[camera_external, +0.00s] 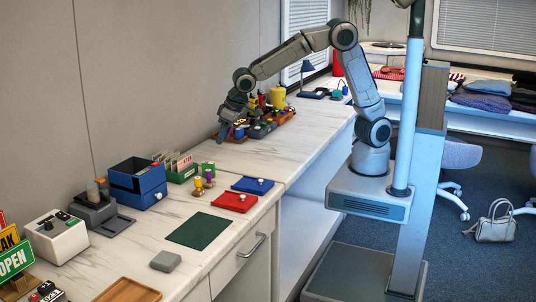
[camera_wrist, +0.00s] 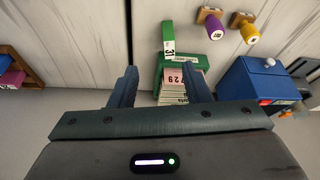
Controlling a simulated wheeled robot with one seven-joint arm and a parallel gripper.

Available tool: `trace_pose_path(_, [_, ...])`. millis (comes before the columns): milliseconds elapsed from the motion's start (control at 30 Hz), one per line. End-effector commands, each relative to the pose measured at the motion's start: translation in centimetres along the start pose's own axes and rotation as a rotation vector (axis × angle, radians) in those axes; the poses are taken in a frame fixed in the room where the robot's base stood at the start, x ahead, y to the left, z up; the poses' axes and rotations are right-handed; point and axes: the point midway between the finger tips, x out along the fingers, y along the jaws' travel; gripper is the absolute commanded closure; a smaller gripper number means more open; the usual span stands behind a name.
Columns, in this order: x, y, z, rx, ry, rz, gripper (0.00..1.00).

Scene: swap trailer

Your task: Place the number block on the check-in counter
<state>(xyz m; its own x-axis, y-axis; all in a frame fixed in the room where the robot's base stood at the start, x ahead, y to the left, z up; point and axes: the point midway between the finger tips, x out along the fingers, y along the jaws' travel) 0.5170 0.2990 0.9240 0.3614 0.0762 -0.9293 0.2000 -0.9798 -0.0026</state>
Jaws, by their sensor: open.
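My gripper (camera_external: 223,134) is open and empty in the external view, low over the far part of the counter beside the wall. In the wrist view, my gripper's (camera_wrist: 160,75) two fingers stand apart. Just past them is a green box of cards (camera_wrist: 184,88) with a "29" label. A green piece (camera_wrist: 167,35) with a white "31" label stands just beyond it; I cannot tell whether it is the number block. The pale marbled counter (camera_external: 130,215) runs along the wall; I cannot tell which part is the check-in counter.
Purple (camera_wrist: 215,27) and yellow (camera_wrist: 248,33) knobbed stamps stand near the green piece. A blue drawer box (camera_external: 138,181) is close to the green card box (camera_external: 178,167). A red pad (camera_external: 235,202), a blue pad (camera_external: 252,186) and a dark green mat (camera_external: 199,231) lie forward, with bare counter around them.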

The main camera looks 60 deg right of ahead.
Motion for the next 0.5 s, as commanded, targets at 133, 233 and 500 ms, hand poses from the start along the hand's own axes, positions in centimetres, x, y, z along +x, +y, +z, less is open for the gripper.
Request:
trace_pose_path(133, [0.9, -1.8, -0.4, -0.014, 0.014, -0.001, 0.56])
trace_pose_path(233, [2.2, -1.9, -0.4, -0.013, 0.013, 0.000, 0.56])
trace_pose_path(500, [7.4, -1.8, -0.5, -0.013, 0.011, 0.001, 0.56])
